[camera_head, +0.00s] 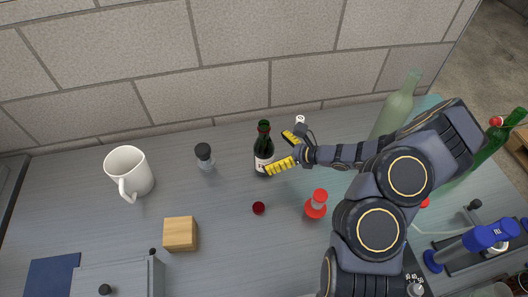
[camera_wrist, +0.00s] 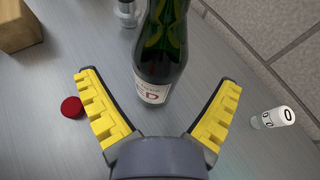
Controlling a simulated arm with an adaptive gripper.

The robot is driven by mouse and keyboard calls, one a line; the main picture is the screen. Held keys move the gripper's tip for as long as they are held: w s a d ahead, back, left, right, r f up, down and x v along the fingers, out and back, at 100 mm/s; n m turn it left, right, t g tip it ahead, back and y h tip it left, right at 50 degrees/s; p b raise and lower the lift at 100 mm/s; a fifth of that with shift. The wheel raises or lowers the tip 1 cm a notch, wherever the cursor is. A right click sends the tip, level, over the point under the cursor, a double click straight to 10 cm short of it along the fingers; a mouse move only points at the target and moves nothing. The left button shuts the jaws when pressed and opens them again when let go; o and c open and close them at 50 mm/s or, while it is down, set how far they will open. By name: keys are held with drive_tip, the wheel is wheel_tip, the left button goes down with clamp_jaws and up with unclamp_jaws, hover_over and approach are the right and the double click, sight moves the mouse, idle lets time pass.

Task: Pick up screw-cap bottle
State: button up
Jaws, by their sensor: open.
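A dark green bottle (camera_head: 264,150) with a white label stands upright on the grey worktop, near the wall. I cannot tell whether it is the screw-cap bottle by its top alone. It also shows in the wrist view (camera_wrist: 162,45), just beyond the fingertips, with its top cut off. My gripper (camera_head: 287,150) has yellow fingers and is beside the bottle, on its right. In the wrist view, my gripper (camera_wrist: 160,85) is open, with its fingers spread on either side of the bottle's base and nothing held between them.
A red cap (camera_head: 259,208) lies in front of the bottle. A small black-topped jar (camera_head: 204,156), white mug (camera_head: 129,172) and wooden block (camera_head: 180,233) stand left. A red-topped item (camera_head: 316,204) and pale green bottle (camera_head: 394,112) are right. The block wall (camera_head: 190,80) is behind.

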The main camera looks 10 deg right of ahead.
sight(264, 151)
drive_tip(key=shift+x, duration=1.7)
drive_tip(key=c, duration=1.2)
